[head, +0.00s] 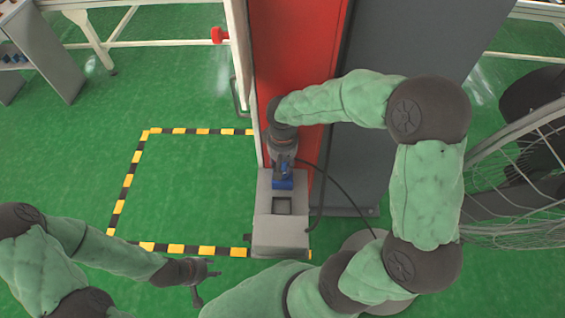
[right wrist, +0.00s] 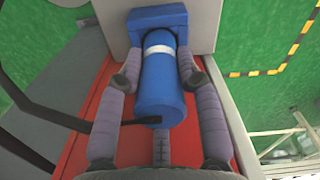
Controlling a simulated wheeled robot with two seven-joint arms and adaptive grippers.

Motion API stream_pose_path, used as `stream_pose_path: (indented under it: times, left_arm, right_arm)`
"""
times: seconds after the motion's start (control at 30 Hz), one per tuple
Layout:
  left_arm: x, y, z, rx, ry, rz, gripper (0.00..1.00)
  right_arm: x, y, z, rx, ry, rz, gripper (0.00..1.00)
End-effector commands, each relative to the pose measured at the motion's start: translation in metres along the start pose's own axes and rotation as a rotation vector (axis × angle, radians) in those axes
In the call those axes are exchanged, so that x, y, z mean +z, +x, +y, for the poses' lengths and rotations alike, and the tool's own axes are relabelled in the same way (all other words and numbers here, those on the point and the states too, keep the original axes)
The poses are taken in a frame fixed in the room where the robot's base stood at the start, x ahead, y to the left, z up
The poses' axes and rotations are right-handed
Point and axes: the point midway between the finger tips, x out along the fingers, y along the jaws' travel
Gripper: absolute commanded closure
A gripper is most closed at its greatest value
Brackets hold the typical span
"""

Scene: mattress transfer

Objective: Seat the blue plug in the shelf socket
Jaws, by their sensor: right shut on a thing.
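The blue plug (head: 283,184) is over the grey box (head: 280,234) in the head view, just behind the dark square socket opening (head: 283,205). My right gripper (head: 284,168) is shut on it from behind. In the right wrist view the plug (right wrist: 162,85) is a blue cylinder with a white band and a wider block at its far end, with a finger on each side. The block appears over the grey surface; I cannot tell whether it touches. My left gripper (head: 205,280) is empty, fingers spread, low at the left over the floor.
A black cable (head: 335,186) loops beside the box. A red panel (head: 297,60) and a dark grey panel (head: 400,50) stand behind. Black-and-yellow tape (head: 176,249) marks clear green floor at the left. A wire basket (head: 515,190) stands at the right.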

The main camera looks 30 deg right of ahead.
Motion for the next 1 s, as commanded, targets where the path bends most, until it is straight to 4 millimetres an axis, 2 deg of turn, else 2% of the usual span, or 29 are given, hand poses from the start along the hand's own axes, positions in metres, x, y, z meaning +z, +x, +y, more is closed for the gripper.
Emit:
stream_pose_path:
  times: [1.0]
  left_arm:
    - [-0.001, 0.015, -0.005, 0.000, 0.000, 0.000, 0.60]
  right_arm:
    - [0.000, 0.022, 0.000, 0.000, 0.001, 0.001, 1.00]
